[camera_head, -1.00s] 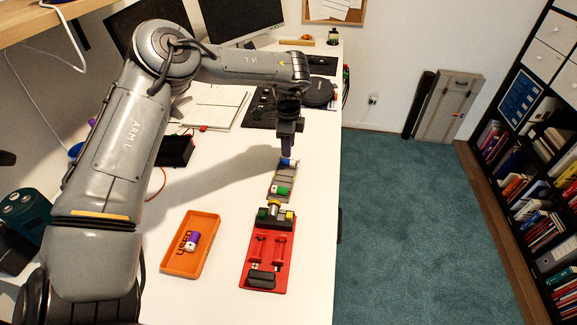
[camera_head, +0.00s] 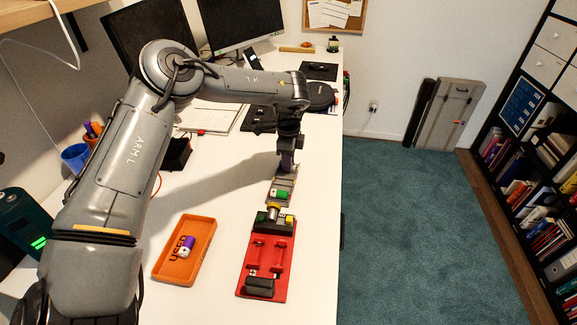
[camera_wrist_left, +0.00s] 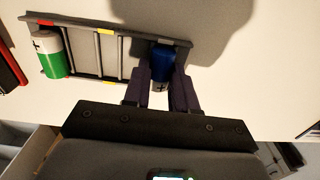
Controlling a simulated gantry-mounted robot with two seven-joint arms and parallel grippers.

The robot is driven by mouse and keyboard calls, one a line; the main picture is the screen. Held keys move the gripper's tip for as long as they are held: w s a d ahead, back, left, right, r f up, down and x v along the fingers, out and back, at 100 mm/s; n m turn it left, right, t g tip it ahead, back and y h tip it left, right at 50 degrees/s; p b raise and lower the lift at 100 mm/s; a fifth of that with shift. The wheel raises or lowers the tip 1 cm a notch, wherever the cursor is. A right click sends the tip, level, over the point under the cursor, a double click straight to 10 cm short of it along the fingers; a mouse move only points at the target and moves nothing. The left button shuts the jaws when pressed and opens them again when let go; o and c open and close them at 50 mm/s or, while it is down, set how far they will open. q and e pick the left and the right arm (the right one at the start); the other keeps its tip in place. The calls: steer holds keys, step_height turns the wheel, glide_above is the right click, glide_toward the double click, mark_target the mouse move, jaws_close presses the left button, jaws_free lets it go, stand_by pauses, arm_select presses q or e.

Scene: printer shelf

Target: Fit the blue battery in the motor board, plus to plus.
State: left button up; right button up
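My left gripper (camera_head: 286,168) is lowered at the far end of a grey battery rack (camera_head: 284,181). In the left wrist view, its two dark fingers (camera_wrist_left: 164,88) stand on either side of the blue battery (camera_wrist_left: 161,64), whose near end is pale with a plus mark. I cannot tell whether they press on it. The gripper hides this battery in the head view. The red motor board (camera_head: 265,262) lies nearer, with red holders, a dark block at its near end and a motor at its far end. My right gripper is not in view.
A green-and-white battery (camera_head: 280,194) lies at the rack's near end; it also shows in the wrist view (camera_wrist_left: 49,53). An orange tray (camera_head: 163,268) holds a purple-and-white battery (camera_head: 186,246). White tabletop is clear between tray and board. The table's right edge is close to the board.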

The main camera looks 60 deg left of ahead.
arm_select(q)
jaws_close()
steer(key=shift+r+p, duration=0.85)
steer(key=shift+r, duration=0.35)
steer(key=shift+r+p, duration=1.55)
steer(key=shift+r, duration=0.75)
steer(key=shift+r, duration=0.1)
